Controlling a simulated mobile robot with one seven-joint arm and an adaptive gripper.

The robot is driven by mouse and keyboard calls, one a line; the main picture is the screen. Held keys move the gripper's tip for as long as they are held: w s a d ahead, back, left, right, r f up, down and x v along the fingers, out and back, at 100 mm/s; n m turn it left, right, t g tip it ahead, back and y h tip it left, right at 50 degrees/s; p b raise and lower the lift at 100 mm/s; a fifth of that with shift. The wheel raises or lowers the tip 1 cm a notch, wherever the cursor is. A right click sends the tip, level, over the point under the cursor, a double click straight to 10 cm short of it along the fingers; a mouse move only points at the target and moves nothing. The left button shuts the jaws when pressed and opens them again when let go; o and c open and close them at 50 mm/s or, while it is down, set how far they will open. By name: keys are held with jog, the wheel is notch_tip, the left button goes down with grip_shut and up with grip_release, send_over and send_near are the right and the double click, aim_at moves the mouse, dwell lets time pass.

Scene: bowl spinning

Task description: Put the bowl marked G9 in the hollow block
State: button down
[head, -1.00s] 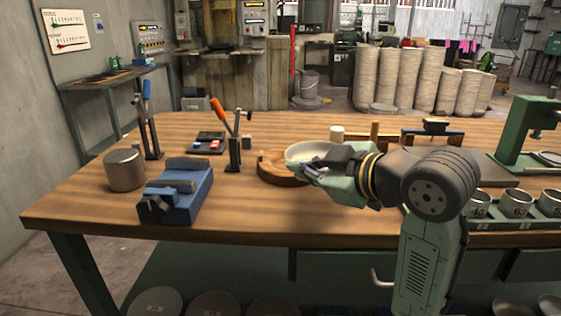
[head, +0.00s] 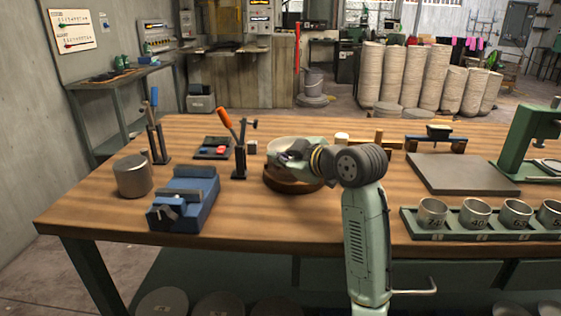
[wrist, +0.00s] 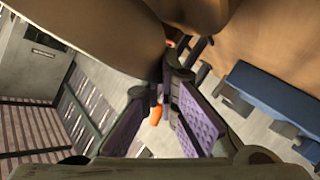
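A pale bowl (head: 286,147) is directly over the round wooden hollow block (head: 290,186) in the head view. Its lower part meets the block's outline, and I cannot tell whether it rests in the hollow. No G9 mark is readable. My gripper (head: 294,152) is at the bowl's right side, with its fingers closed on the bowl's wall. In the wrist view my gripper (wrist: 166,80) shows purple finger pads, with the tips at a large brown, shaded curved surface that looks like the bowl (wrist: 105,40).
A blue vise (head: 184,198), a metal cylinder (head: 133,176) and an orange-handled clamp (head: 238,150) stand left of the block. A green tray (head: 470,232) of numbered cups and a grey plate (head: 460,173) lie to the right.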

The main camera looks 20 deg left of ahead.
jog(key=shift+f, duration=0.95)
jog(key=shift+f+b, duration=0.35)
jog(key=shift+f, duration=0.35)
jog(key=c, duration=2.1)
grip_release()
jog(key=shift+f, duration=0.1)
